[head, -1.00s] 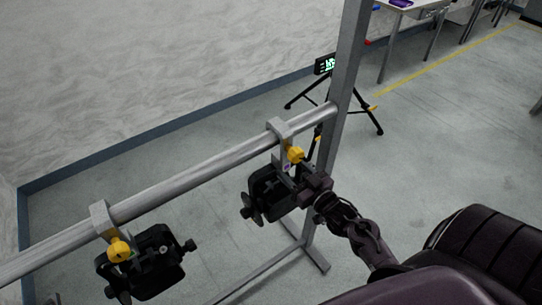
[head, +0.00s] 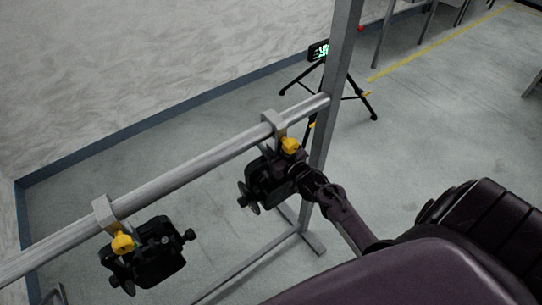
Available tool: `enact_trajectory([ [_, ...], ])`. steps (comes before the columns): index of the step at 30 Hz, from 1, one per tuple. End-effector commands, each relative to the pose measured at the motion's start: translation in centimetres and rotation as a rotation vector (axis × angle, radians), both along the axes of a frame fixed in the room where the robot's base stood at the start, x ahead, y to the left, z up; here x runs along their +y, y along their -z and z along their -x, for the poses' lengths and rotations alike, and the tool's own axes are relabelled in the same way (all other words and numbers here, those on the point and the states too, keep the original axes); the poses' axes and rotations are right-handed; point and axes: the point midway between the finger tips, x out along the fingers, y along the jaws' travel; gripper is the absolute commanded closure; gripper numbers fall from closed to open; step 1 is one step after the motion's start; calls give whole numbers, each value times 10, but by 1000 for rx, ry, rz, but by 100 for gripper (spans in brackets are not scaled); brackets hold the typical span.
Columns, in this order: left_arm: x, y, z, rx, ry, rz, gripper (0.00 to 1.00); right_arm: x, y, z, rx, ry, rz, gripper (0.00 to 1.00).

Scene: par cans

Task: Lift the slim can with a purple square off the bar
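Two black slim cans hang from the grey bar (head: 200,166) by clamps with yellow knobs. The right can (head: 264,182) hangs by its clamp (head: 273,124) with its knob (head: 290,145), close to the upright post. The left can (head: 145,262) hangs by its clamp (head: 105,212) with its knob (head: 122,244). No purple square is clear on either can now. My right gripper (head: 298,177) is at the right side of the right can, just below its yellow knob, and hides part of it. Its fingers are too dark to make out. My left gripper is out of view.
The upright post (head: 334,85) stands right behind the right can, with its foot (head: 313,243) on the floor. A tripod with a lit display (head: 318,50) stands behind it. A wall is at the left. Open floor (head: 430,120) lies to the right.

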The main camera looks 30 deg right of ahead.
Motion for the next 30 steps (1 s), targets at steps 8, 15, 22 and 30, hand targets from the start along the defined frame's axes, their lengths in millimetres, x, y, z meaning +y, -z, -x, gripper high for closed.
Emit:
enact_trajectory([
  [8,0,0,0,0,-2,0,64,0,0,0,0,0,0,92],
  [15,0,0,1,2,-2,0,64,0,0,0,0,0,0,100],
  [22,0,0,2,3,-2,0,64,-1,-6,-2,-12,0,1,100],
  [30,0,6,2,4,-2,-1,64,-1,-17,-2,-14,0,3,100],
])
